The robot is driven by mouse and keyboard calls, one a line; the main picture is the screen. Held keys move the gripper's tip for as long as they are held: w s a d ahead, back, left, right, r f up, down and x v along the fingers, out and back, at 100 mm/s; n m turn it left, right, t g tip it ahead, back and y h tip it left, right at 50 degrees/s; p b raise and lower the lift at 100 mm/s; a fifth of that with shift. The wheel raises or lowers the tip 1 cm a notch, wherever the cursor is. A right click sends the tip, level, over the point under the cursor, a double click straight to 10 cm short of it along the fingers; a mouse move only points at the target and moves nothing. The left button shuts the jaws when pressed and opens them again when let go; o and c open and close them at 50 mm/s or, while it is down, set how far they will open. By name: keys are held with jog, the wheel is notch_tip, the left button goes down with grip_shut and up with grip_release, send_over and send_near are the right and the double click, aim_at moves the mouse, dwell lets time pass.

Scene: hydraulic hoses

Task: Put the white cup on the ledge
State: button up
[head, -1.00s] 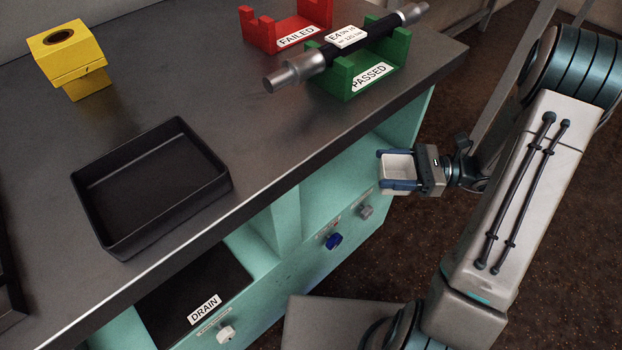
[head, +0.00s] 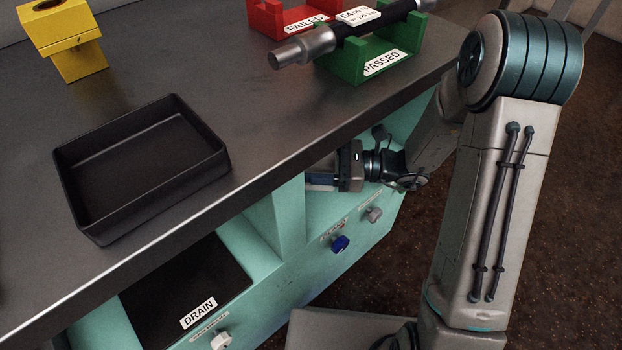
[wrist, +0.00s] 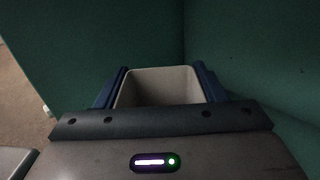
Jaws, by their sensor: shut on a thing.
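The white cup (wrist: 160,86) is between the two blue fingers of my gripper (wrist: 160,90) in the wrist view, its open top facing the camera. My gripper is shut on it. The ledge is not clearly told apart; the green recess walls (wrist: 250,50) surround the cup in the wrist view. I cannot tell whether the cup touches a surface.
The dark worktop (head: 270,110) overhangs the recess. On it are a black tray (head: 215,170), a yellow block (head: 75,60), a red FAILED stand (head: 265,18) and a green PASSED stand (head: 347,70) holding a hose. Blue (head: 340,244) and grey (head: 374,215) knobs stick out below the recess.

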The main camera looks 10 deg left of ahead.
aim_at(320, 170)
notch_tip(320, 170, down, 4)
jog(key=shift+f+b, duration=0.25)
jog(key=shift+b, duration=1)
jog(key=shift+a+f, duration=0.15)
jog(key=shift+a, duration=0.05)
jog(key=shift+f+b, duration=0.15)
jog(key=shift+b, duration=0.15)
jog(key=o, duration=1.1)
jog(key=shift+c, duration=0.2)
